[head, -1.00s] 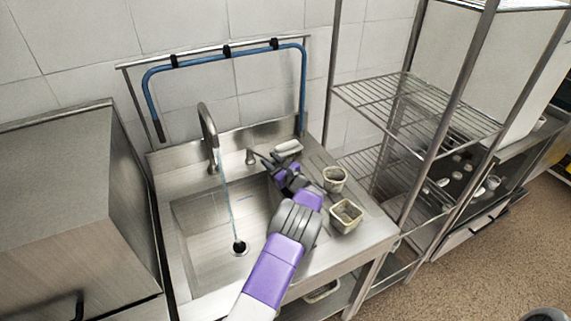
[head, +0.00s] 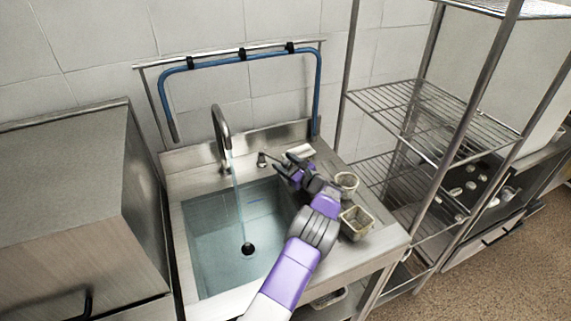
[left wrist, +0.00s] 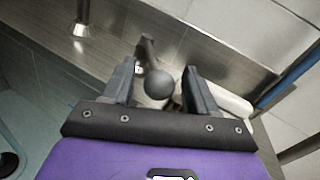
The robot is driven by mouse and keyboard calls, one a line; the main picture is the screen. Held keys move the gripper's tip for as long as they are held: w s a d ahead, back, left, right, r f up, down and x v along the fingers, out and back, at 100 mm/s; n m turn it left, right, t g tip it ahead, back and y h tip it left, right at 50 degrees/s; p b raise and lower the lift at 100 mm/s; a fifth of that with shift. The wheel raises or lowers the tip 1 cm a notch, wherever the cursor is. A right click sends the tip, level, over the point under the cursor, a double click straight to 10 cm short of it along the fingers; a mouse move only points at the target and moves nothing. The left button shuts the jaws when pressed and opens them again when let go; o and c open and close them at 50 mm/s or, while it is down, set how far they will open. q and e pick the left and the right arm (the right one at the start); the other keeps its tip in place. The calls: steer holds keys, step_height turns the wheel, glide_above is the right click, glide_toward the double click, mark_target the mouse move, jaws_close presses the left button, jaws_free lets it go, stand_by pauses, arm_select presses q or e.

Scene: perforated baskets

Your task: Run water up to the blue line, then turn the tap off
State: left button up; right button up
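The steel sink (head: 189,262) holds clear bluish water (head: 222,235). A thin stream falls into it from the curved tap spout (head: 219,122). A short blue line (head: 254,201) shows faintly on the basin's back wall; I cannot tell the exact water level against it. The tap lever (head: 262,159) stands right of the spout. My left gripper (head: 277,164) is at the lever. In the left wrist view, the lever's dark round knob (left wrist: 159,84) lies between the open fingers of that gripper (left wrist: 161,88), with a gap on each side. My right gripper is out of view.
Two small perforated baskets (head: 346,181) (head: 356,222) stand on the counter right of my left arm. A pale object (head: 300,151) lies behind the gripper. A blue hose (head: 240,58) hangs on the wall rail. A wire shelf (head: 430,115) stands at right.

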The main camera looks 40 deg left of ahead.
arm_select(q)
steer(key=shift+r, duration=0.1)
step_height(320, 180, up, 10)
steer(key=shift+f+p, duration=0.1)
steer(key=shift+p, duration=1.15)
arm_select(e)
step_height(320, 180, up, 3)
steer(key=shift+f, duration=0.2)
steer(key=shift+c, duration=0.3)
